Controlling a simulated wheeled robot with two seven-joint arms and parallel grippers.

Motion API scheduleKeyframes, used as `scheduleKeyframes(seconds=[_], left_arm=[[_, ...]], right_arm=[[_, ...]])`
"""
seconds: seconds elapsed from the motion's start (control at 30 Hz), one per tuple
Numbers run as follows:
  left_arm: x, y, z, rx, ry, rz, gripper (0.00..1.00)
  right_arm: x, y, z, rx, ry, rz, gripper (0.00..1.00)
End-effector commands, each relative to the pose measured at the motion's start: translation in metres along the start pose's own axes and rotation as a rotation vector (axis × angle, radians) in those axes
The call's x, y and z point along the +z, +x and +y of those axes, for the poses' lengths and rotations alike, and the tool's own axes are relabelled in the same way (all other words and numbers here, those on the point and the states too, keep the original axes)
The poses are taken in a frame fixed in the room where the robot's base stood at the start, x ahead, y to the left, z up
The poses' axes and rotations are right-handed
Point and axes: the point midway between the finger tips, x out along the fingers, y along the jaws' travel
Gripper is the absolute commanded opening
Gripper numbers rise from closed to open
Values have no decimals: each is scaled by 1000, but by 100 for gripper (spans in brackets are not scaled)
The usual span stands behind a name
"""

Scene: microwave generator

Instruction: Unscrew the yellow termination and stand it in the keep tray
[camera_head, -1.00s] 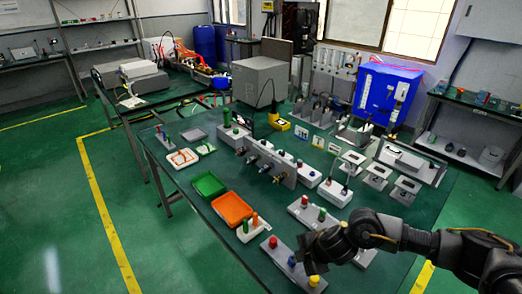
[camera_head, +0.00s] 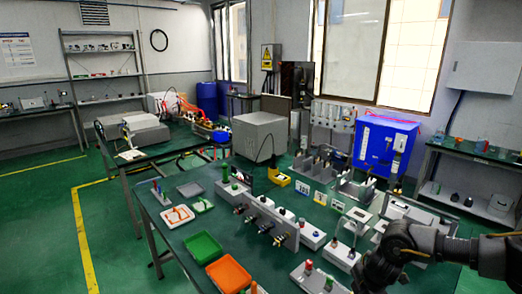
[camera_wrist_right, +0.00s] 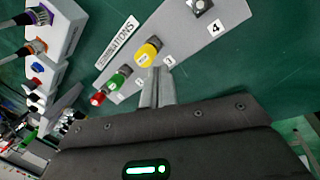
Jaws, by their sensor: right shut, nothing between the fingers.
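In the right wrist view the yellow termination (camera_wrist_right: 148,55) stands on a grey strip (camera_wrist_right: 186,38) marked TERMINATIONS, between a green termination (camera_wrist_right: 119,78) and a dark post at position 4 (camera_wrist_right: 201,5). My right gripper (camera_wrist_right: 157,76) is shut and empty. Its fingertips appear close to the yellow termination's near side; I cannot tell if they touch. In the head view my right arm covers the right end of this strip (camera_head: 313,285), and the yellow piece is hidden. A green tray (camera_head: 202,247) and an orange tray (camera_head: 228,276) lie at lower left; I cannot tell which tray is the keep tray.
A red termination (camera_wrist_right: 97,99) stands at the strip's end. A board with coloured knobs (camera_wrist_right: 40,75) is at left in the wrist view. A grey panel with connectors (camera_head: 272,223) stands mid-bench. Green bench top is bare between the fixtures.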

Motion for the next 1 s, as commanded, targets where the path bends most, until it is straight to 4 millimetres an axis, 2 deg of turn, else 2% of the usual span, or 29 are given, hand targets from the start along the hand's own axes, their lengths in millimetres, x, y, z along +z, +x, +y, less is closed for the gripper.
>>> scheduleKeyframes(seconds=[0.03,0.2,0.4,1.0], left_arm=[[1,11,0,0,0,0,36],[2,34,0,0,0,1,36],[2,44,0,0,0,2,36],[2,46,0,0,-1,2,36]], right_arm=[[0,11,-3,0,-1,0,0],[0,32,-8,0,1,0,0],[0,51,-13,0,2,1,0],[0,55,-14,1,1,1,0]])
